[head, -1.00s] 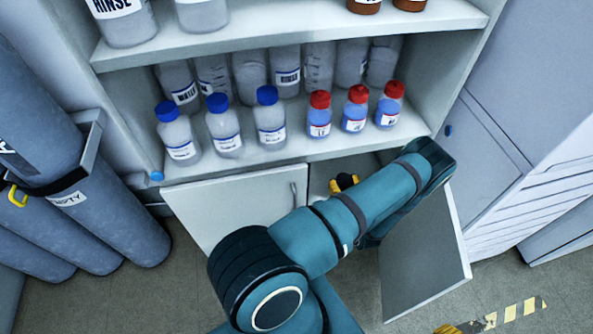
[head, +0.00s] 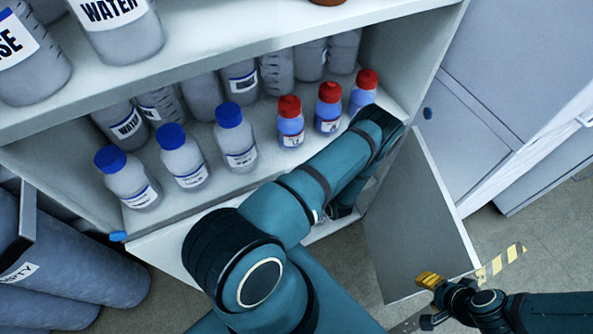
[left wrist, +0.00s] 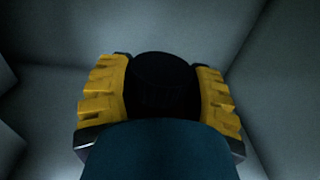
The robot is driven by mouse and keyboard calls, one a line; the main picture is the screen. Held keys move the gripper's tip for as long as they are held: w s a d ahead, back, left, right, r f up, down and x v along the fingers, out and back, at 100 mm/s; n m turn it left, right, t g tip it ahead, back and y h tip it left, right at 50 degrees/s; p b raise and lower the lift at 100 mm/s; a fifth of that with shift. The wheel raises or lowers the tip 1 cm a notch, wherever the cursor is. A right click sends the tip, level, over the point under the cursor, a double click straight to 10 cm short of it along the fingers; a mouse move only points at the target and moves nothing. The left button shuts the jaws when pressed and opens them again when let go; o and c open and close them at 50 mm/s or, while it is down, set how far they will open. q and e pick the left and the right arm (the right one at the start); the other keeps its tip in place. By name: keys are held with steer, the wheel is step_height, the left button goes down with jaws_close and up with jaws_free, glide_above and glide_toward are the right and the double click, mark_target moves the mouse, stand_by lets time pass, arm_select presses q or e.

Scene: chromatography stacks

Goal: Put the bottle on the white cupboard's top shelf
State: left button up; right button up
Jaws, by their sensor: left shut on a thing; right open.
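My left gripper (left wrist: 158,78) shows in the left wrist view with yellow pads on both sides of a dark, round-topped thing (left wrist: 164,75), probably the bottle's cap. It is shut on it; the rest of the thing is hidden. In the head view my left arm reaches into the lower compartment of the white cupboard (head: 435,30), and its gripper is mostly hidden. An upper shelf (head: 230,53) bears large bottles. My right gripper (head: 428,283), with yellow pads, is open at the lower right, outside the open door.
The open door (head: 415,220) stands just right of my left arm. Blue-capped bottles (head: 182,157) and red-capped bottles (head: 328,108) line the middle shelf, close above the arm. Striped tape (head: 500,262) marks the floor at the right.

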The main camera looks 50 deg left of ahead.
arm_select(q)
steer(key=shift+w+a+f, duration=0.1)
steer(key=shift+a+f, duration=0.1)
steer(key=shift+f, duration=0.9)
steer(key=shift+f+b, duration=0.85)
steer(key=shift+f, duration=1.15)
steer(key=shift+r, duration=0.1)
steer(key=o, duration=1.3)
steer(key=shift+c, duration=0.2)
steer(key=p+v, duration=0.1)
steer(key=v, duration=1.1)
steer(key=shift+d, duration=0.1)
